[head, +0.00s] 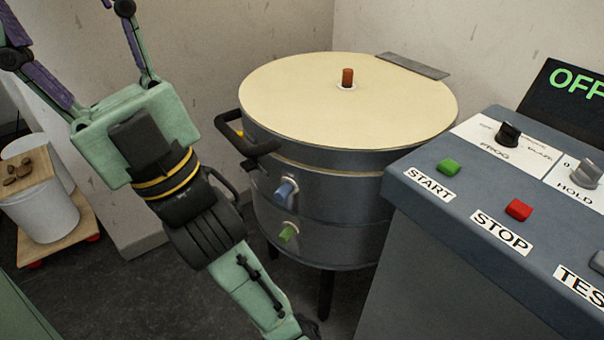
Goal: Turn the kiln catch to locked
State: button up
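The kiln (345,200) is a round grey drum with a cream lid (300,95), which is down. A black handle (262,148) juts from its left side. A small yellow part (236,128), partly hidden by the handle, may be the catch; I cannot tell whether it is locked. My gripper (65,12) is at the upper left, left of the kiln and apart from it. Its fingers are spread wide and point up and out of the picture. Their tips are cut off by the frame edge, and nothing shows between the visible parts.
A red-brown plug (347,77) stands on the lid; blue (286,190) and green (288,233) plugs stick out of the kiln's front. A control console (455,210) stands close at right, its screen (577,88) reading "OFF". A white bucket (45,210) stands on a wheeled board at left.

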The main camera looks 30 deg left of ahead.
aim_at(248, 165)
jog(key=k+j+u, duration=0.25)
jog(key=k+j, duration=0.75)
